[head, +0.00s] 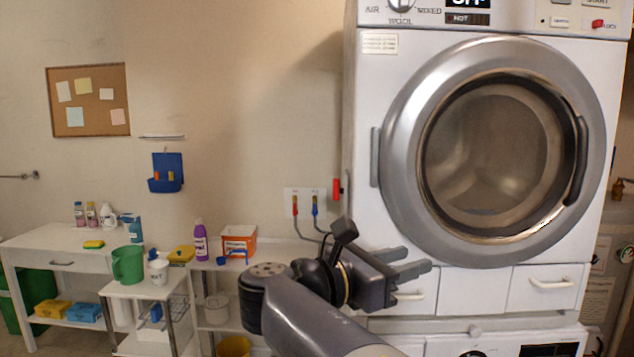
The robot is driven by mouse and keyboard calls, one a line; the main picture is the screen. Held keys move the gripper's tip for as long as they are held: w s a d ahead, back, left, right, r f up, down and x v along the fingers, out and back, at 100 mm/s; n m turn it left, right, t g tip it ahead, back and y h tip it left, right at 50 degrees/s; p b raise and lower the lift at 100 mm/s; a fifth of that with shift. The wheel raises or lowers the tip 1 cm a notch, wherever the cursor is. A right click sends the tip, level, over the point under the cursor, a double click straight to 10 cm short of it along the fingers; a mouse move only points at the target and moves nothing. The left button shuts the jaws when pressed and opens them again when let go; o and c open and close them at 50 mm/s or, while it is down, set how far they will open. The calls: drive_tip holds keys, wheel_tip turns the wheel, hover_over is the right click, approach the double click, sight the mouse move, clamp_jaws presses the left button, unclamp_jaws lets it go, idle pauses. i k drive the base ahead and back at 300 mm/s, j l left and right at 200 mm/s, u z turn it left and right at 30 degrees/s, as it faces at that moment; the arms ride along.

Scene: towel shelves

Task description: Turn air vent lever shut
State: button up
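My gripper (419,260) is in front of the lower part of the white stacked machine (365,100), below its big round door. Its two fingers point right with a gap between them, and nothing shows in the gap. No lever is marked as an air vent. A small red handle (337,189) stands at the machine's left side, above and left of my gripper. Another small brownish fitting (619,188) shows at the far right edge, partly cut off. I cannot tell which of these is the vent lever.
The closed round door (405,120) has a dark handle at right. Drawers (541,288) sit below it. A wall plate (304,197) carries red and blue taps with hoses. White tables at left hold a green jug (128,264), bottles and boxes. The wall between corkboard (88,99) and machine is mostly bare.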

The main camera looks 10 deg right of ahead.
sight(337, 190)
drive_tip(key=i+u, duration=0.35)
drive_tip(key=u, duration=0.15)
drive_tip(key=i+u, duration=0.45)
drive_tip(key=i+j, duration=0.15)
drive_tip(key=i, duration=0.4)
drive_tip(key=i+z, duration=0.15)
drive_tip(key=z, duration=0.25)
drive_tip(key=i+j+z, duration=0.15)
drive_tip(key=z, duration=0.2)
drive_tip(key=i+j+z, duration=0.15)
drive_tip(key=z, duration=0.25)
drive_tip(key=i+j+z, duration=0.1)
drive_tip(key=z, duration=0.3)
drive_tip(key=i+j+z, duration=0.2)
drive_tip(key=j+z, duration=0.15)
drive_tip(key=j, duration=0.1)
